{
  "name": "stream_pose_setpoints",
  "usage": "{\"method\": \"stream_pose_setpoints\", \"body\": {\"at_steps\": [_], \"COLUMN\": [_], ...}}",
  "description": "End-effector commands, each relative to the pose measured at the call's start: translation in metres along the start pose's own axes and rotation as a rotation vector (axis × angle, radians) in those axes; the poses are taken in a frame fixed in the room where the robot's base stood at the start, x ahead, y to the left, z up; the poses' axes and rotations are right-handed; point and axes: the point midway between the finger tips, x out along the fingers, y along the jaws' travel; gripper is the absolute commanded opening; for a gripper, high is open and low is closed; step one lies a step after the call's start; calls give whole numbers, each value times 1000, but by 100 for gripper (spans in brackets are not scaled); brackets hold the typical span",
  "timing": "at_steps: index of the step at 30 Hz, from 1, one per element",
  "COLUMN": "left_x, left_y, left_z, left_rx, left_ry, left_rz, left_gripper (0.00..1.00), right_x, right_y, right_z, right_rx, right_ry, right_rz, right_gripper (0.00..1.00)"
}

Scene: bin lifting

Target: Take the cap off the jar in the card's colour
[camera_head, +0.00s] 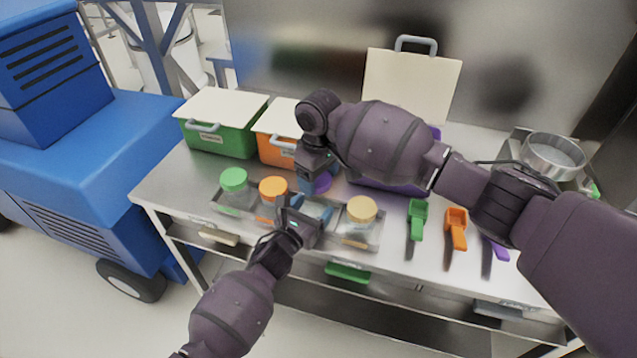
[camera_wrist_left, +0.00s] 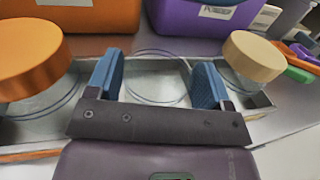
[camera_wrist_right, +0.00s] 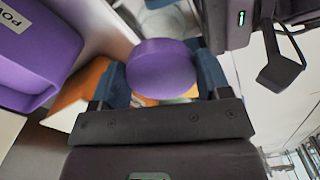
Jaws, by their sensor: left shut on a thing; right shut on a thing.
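The purple cap (camera_head: 322,183) is between the blue fingers of my right gripper (camera_head: 315,176), which is shut on it; the right wrist view shows the purple cap (camera_wrist_right: 162,68) side-on. My left gripper (camera_head: 303,209) is shut around a clear jar (camera_wrist_left: 158,85) in the tray; its round top shows no cap in the left wrist view. The purple cap is apart from this jar, above and behind it. Jars with a green cap (camera_head: 234,179), an orange cap (camera_head: 273,187) and a tan cap (camera_head: 361,209) stand in the same tray. I cannot make out a card.
A green bin (camera_head: 222,138) and an orange bin (camera_head: 272,151) are closed at the back. A purple bin (camera_head: 392,187) stands behind my right arm, its pale lid (camera_head: 410,88) raised. Green (camera_head: 417,217) and orange (camera_head: 456,228) tools lie right of the tray; a metal pot (camera_head: 552,157) is far right.

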Motion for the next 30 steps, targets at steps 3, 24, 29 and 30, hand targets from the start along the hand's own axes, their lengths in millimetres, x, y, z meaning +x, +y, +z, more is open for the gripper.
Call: {"method": "stream_pose_setpoints", "body": {"at_steps": [3,24,29,30], "left_x": [0,-19,-48,-57], "left_y": [0,1,0,0], "left_z": [0,-1,-1,-2], "left_rx": [0,2,2,1], "left_ry": [0,1,2,2], "left_rz": [0,1,1,1], "left_gripper": [32,100,100,100], "right_x": [0,0,2,2], "right_y": [0,0,0,0], "right_z": [0,0,0,0], "right_rx": [0,0,0,0], "right_ry": [-1,-1,-1,-1], "right_rz": [0,0,0,0], "right_gripper": [42,42,42,42]}}
